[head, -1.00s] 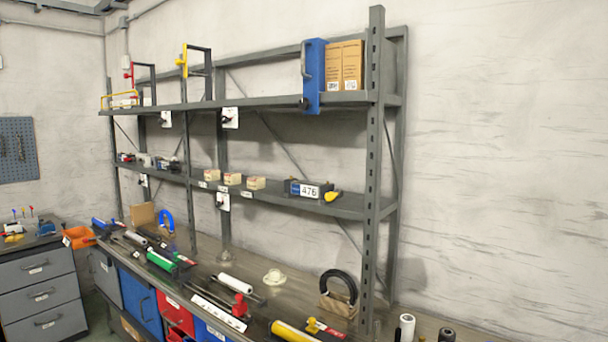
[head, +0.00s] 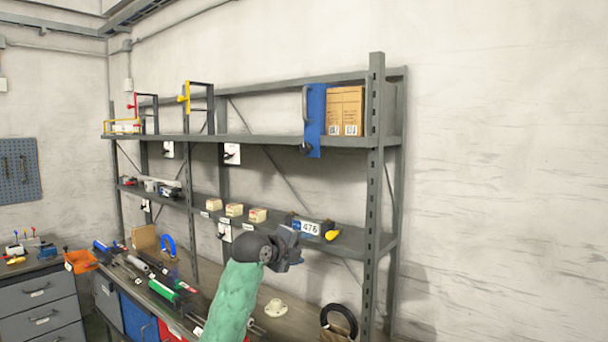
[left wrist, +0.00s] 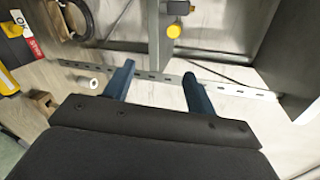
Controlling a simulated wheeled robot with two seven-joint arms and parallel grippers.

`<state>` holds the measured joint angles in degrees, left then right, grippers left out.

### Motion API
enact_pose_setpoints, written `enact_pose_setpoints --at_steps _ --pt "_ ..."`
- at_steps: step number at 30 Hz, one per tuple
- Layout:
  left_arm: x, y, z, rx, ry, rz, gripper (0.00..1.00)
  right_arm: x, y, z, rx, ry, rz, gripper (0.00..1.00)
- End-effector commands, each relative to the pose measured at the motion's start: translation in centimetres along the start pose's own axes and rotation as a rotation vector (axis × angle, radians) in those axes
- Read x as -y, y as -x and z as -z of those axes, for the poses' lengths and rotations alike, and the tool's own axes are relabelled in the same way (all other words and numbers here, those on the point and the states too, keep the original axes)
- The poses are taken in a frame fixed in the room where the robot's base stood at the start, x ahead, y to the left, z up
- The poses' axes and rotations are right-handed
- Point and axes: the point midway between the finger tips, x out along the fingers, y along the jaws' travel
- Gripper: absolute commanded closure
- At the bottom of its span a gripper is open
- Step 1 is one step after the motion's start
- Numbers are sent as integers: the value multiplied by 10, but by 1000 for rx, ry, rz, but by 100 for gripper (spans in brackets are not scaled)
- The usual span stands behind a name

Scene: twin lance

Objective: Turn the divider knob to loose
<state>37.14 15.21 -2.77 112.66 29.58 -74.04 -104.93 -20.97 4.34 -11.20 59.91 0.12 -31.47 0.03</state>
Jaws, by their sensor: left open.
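A blue upright divider (head: 315,118) stands on the top shelf, left of brown boxes. A small black knob (head: 306,149) is at its lower front edge; its setting is too small to read. My left gripper (head: 294,256) is in front of the middle shelf, below the divider and knob and apart from them. In the left wrist view its two blue fingers (left wrist: 158,69) are spread with nothing between them. I do not make out the divider in that view. My right gripper is not in view.
Brown boxes (head: 346,110) stand right of the divider. The middle shelf holds a box marked 476 (head: 308,226) with a yellow knob (head: 332,235), close to my gripper. A shelf upright (head: 375,190) stands to the right. A black ring (head: 339,321) is on the bench below.

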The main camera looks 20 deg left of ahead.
Motion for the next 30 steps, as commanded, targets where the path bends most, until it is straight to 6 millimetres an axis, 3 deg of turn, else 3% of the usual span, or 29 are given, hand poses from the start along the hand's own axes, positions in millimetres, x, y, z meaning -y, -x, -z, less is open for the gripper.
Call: enact_pose_setpoints --at_steps 1,6,9,12,15,20,28,30 --pt "38 8 -17 10 -52 38 44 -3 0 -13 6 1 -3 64" --pt "135 33 -61 48 -236 150 44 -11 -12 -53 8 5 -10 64" --pt "178 48 -80 70 -322 200 44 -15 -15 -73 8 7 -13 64" --pt "210 61 -94 89 -385 237 44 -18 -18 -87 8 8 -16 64" --pt "228 68 -102 103 -424 258 44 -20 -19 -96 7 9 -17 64" --pt "239 70 -106 109 -445 270 44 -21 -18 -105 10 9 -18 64" --pt "248 47 -106 107 -441 270 44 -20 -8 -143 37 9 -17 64" --pt "252 37 -107 106 -440 269 44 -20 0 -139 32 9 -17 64"
